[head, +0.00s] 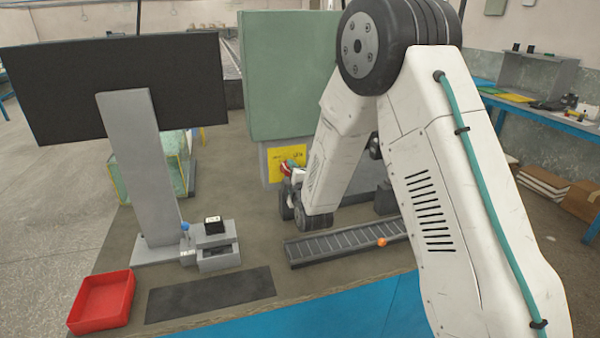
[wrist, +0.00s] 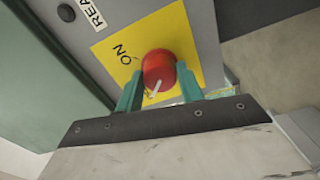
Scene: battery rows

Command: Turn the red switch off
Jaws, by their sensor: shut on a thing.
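The red switch (wrist: 158,68) is a round knob with a white pointer line, mounted on a yellow plate (wrist: 190,35) marked "ON". My gripper (wrist: 158,90) has its two green fingers on either side of the knob and is shut on it. The pointer line slants down and to the left in the wrist view, away from the "ON" lettering. In the head view the red switch (head: 289,164) shows on the yellow plate (head: 273,166) below a green cabinet, partly hidden by my wrist.
A green cabinet (head: 285,75) stands above the plate. A dark monitor (head: 120,85) stands at left. A red tray (head: 102,302), a dark mat (head: 210,295) and a grey rack (head: 345,242) with an orange ball (head: 381,242) are on the bench. A round dark button (wrist: 66,12) is near the plate.

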